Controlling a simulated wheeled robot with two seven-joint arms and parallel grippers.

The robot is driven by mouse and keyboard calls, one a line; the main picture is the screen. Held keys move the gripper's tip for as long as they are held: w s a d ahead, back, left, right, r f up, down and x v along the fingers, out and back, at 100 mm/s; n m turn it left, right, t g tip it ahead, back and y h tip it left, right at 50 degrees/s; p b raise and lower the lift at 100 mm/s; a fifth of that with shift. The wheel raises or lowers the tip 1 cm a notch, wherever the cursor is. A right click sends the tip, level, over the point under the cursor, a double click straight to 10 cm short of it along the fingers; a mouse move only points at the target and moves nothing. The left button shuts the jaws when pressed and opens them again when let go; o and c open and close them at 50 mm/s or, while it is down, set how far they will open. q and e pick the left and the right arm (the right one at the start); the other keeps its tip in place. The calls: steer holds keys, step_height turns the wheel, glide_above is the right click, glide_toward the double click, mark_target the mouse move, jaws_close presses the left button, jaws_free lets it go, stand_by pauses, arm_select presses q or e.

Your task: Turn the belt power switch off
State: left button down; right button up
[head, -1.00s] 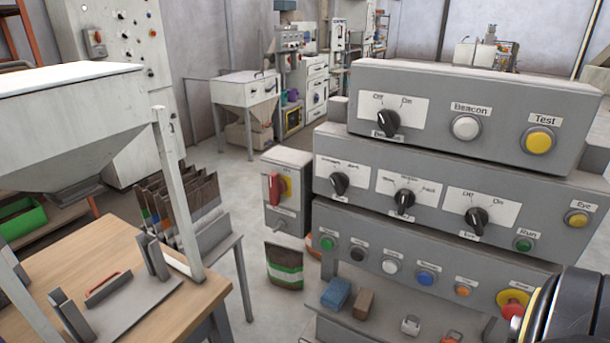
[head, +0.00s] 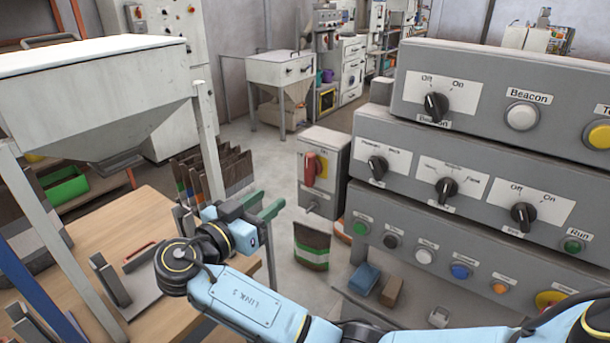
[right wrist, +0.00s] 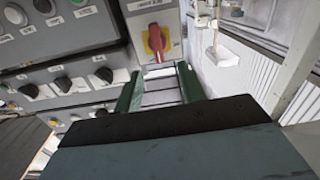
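A grey switch box (head: 323,185) stands left of the stacked control panels, with a red rotary handle (head: 309,170) on a yellow plate. The handle looks upright; its small label is unreadable, so I cannot confirm that it is the belt power switch. The red handle also shows in the right wrist view (right wrist: 156,42), just beyond the gap between my fingers. My right gripper (head: 264,207) is open and empty, left of and below the box in the head view, apart from the handle. Its green fingers show spread in the right wrist view (right wrist: 159,82). My left gripper is out of view.
Grey control panels (head: 383,205) with black knobs and coloured buttons fill the right side. A blue block (head: 364,279) and a brown block (head: 391,291) lie below them. A wooden table (head: 148,205) and white hopper (head: 95,95) stand left. A filled bag (head: 311,246) stands below the box.

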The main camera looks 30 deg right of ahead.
mark_target(307, 169)
steer(key=shift+m, duration=0.4)
steer(key=x, duration=0.4)
steer(key=r+p+x, duration=0.1)
steer(key=x, duration=0.3)
steer(key=p+x, duration=0.1)
steer(key=x, duration=0.3)
steer(key=shift+s+d+r, duration=0.15)
steer(key=shift+s, duration=0.2)
steer(key=shift+w+d, duration=0.25)
steer(key=shift+d, duration=0.3)
steer(key=c, duration=0.6)
